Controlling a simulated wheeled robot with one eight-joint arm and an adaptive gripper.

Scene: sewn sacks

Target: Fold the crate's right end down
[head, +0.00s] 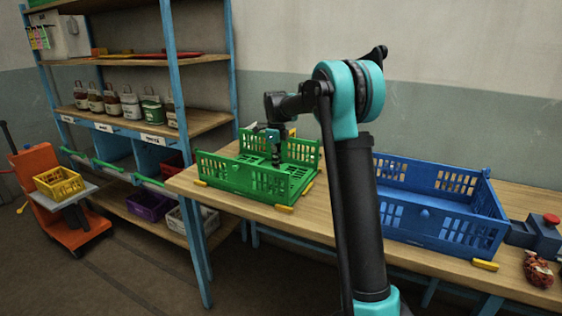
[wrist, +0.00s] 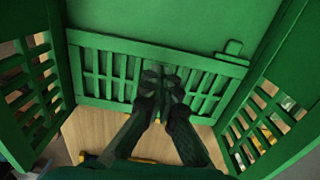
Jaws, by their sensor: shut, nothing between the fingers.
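The green crate (head: 235,177) stands on the wooden table, its long side walls upright. In the head view its right end sits low, with no upright panel showing there. In the wrist view the slotted end panel (wrist: 105,75) lies between the two side walls, tipped inward over the green floor (wrist: 150,18). I cannot tell whether it is fully flat. My gripper (head: 276,160) points down inside the crate. In the wrist view its fingers (wrist: 160,80) are together over the middle of the panel, holding nothing, touching it or very close.
Yellow stops (head: 285,208) sit by the green crate's corners. A blue crate (head: 432,218) stands on the table to the right, beyond my arm. A box with a red button (head: 549,228) and a net sack (head: 537,270) lie at far right. A shelf rack (head: 160,125) stands left.

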